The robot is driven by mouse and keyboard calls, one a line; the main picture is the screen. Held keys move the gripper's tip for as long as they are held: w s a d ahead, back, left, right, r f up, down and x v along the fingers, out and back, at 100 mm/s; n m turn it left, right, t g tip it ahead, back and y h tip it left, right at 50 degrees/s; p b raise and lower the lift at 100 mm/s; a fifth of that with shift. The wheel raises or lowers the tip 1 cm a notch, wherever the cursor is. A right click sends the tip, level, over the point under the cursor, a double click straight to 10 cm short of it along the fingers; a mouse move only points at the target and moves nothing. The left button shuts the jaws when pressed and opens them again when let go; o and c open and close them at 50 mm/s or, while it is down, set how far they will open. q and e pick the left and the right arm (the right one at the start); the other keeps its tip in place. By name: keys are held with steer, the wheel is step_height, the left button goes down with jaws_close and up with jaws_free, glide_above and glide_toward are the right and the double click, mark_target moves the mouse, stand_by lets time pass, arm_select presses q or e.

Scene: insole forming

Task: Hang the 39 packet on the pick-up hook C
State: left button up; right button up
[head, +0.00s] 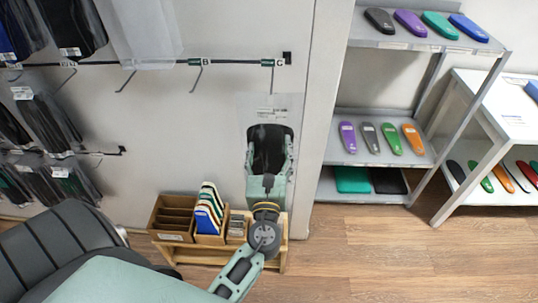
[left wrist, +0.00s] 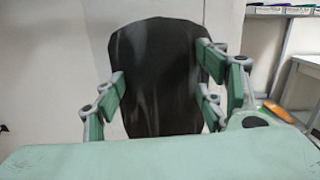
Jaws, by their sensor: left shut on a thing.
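The packet (head: 271,106) is a clear bag with a small label and a dark insole inside. It hangs upright in my left gripper (head: 269,155), whose fingers sit on both sides of its lower part. In the left wrist view the dark insole (left wrist: 160,70) fills the space between the green-padded fingers (left wrist: 162,88). I cannot read its number. Hook C (head: 271,79) is on the wall rail, under the C tag (head: 279,63). The packet's top edge is just below the hook in the picture; I cannot tell the depth between them. My right gripper is not in view.
Hook B (head: 196,80) is empty, left of C. Other dark packets (head: 45,120) hang at the left. A wooden bench (head: 215,256) with boxes of cards stands below. A grey shelf (head: 375,151) with coloured insoles and a white table (head: 505,118) are at the right.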

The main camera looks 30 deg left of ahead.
mark_target(270, 148)
arm_select(q)
steer(key=shift+w+a, duration=0.25)
steer(key=shift+w, duration=0.25)
steer(key=shift+x, duration=1)
steer(key=shift+w+a+f, duration=0.15)
steer(key=shift+w+f, duration=0.05)
steer(key=shift+w+a+f, duration=0.2)
steer(key=shift+w+f, duration=0.05)
steer(key=shift+w, duration=0.1)
steer(key=shift+w+a+f+b, duration=0.15)
steer(key=shift+w+f+b, duration=0.1)
steer(key=shift+w+b, duration=0.1)
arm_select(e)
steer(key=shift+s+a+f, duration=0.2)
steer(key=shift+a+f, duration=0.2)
arm_select(q)
steer(key=o, duration=1.3)
